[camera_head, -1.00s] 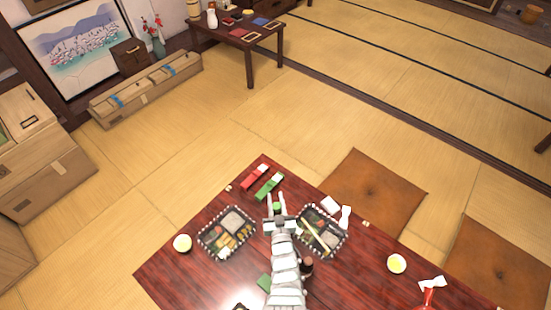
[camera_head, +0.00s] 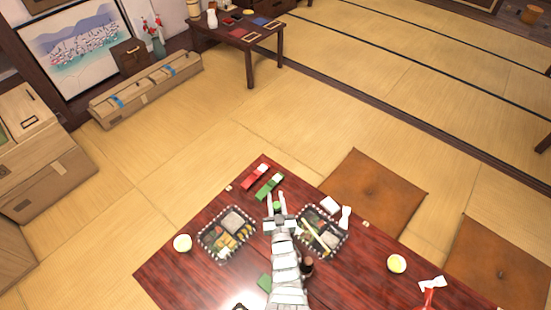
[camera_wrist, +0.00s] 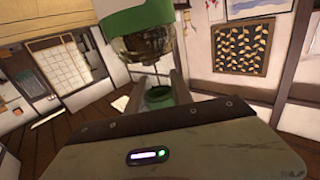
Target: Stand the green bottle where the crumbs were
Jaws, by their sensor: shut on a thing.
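The green bottle (camera_head: 277,206) is held between the fingers of my gripper (camera_head: 277,202), over the far part of the dark red table (camera_head: 175,278). In the head view only a small green part of it shows. In the wrist view the bottle (camera_wrist: 135,20) looms large at the top, with a green and white band and a dark see-through part, and a green ring sits between the fingers below it. I cannot tell whether its base touches the table. I see no crumbs; my arm hides part of the tabletop.
Lunch boxes stand left (camera_head: 226,235) and right (camera_head: 321,232) of my gripper. A red packet (camera_head: 254,178) and a green packet (camera_head: 269,186) lie just beyond it. A dark bottle (camera_head: 307,266) stands close beside my arm. Yellow-filled cups stand left (camera_head: 182,243) and right (camera_head: 397,264).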

